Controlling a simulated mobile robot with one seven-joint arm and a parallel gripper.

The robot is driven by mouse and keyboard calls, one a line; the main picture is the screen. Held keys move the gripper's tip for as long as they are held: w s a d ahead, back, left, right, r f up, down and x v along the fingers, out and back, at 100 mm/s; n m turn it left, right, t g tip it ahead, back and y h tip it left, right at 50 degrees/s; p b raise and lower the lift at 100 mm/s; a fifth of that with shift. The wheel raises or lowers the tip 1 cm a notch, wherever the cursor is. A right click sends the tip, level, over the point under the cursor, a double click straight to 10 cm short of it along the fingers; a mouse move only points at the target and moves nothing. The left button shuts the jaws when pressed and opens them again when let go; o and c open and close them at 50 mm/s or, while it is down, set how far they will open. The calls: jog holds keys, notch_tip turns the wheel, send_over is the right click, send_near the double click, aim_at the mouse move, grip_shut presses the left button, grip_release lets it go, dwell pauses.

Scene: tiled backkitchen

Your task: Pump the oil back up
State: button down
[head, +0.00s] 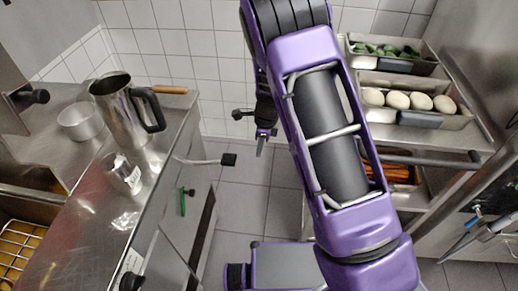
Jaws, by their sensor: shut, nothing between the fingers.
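My gripper (261,146) hangs over the floor gap, past the right edge of the steel counter, with its fingers pointing down. It is small in the view, and its fingers are together with nothing held. A metal lever with a black end (229,159) sticks out to the right from the counter front, left of and a little below my gripper, apart from it. A green handle (183,202) sits lower on the counter front. A yellowish surface, perhaps oil (18,248), shows under a wire rack at the lower left. I cannot tell which part works the pump.
A steel jug (122,112) and a small pot (80,122) stand on the counter, with a clear container (124,175) nearer. A black knob (130,281) is at the counter's near edge. A rack (480,140) with food trays stands right. Tiled floor (245,195) lies between.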

dwell(0.3)
jog(key=n+g+p, duration=0.1)
jog(key=n+p, duration=0.1)
jog(key=n, duration=0.7)
send_near(230, 157)
jog(key=shift+s+a+r, duration=0.1)
jog(key=shift+a+r, duration=0.1)
jog(key=shift+r, duration=0.15)
jog(key=shift+s+a+f+b, duration=0.15)
jog(key=shift+f+b, duration=0.9)
jog(key=shift+f, duration=0.7)
jog(key=shift+s+a+f+b, duration=0.15)
jog(key=shift+f+b, duration=0.9)
jog(key=shift+f, duration=0.7)
jog(key=shift+f, duration=0.1)
